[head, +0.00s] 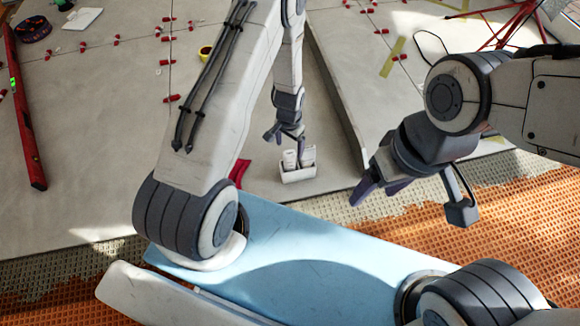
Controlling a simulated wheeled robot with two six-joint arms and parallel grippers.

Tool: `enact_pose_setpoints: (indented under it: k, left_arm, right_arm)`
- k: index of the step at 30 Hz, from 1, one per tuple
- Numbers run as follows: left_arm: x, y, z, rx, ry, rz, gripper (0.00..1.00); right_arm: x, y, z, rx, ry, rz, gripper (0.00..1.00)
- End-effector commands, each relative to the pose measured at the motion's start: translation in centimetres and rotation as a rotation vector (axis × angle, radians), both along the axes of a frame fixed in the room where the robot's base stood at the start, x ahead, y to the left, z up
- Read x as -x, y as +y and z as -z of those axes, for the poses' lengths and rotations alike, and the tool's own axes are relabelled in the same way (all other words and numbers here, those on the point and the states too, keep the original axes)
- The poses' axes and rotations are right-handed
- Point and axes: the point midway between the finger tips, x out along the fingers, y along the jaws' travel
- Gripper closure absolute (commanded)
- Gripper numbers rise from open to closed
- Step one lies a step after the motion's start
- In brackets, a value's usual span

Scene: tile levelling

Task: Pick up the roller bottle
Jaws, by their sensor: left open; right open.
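A small white holder (298,174) stands on the grey tiles near their front edge. Upright white bottle-like items (290,159) stand in it; they are too small to tell which is the roller bottle. My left gripper (285,136) is open just above and behind the holder, pointing down, with its fingers close to the tops of the items and nothing visible between them. My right gripper (382,192) is open and empty to the right of the holder, over the edge of the tiles.
A red level (24,110) lies at the left. Red clips (171,98) line the tile joints. A yellow cup (205,52) stands behind my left arm. A red object (239,171) lies left of the holder. Orange matting (500,220) covers the front right.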

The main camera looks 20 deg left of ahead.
Motion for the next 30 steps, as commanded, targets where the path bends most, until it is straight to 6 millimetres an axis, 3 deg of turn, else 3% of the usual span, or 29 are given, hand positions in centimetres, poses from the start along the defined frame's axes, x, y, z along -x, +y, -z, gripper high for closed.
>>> enact_pose_setpoints:
  k: [4,11,21,29,30]
  left_arm:
    - [0.1,0.0,2.9,0.0,0.003,0.0,0.09]
    - [-0.1,0.0,4.5,0.0,0.002,0.001,0.09]
    - [-0.5,0.1,8.9,0.0,0.003,0.0,0.09]
    - [-0.5,0.1,8.9,0.0,0.002,0.001,0.09]
    - [-0.5,0.1,8.9,0.0,0.002,0.001,0.25]
  right_arm:
    - [0.0,0.0,1.7,0.0,0.0,0.0,0.31]
    - [0.0,0.0,2.6,0.0,0.0,0.0,0.31]
    - [0.0,0.0,6.0,0.0,0.0,0.0,0.31]
    - [0.0,0.0,5.8,0.0,0.0,0.0,0.31]
    - [0.0,0.0,5.8,0.0,0.0,0.0,0.31]
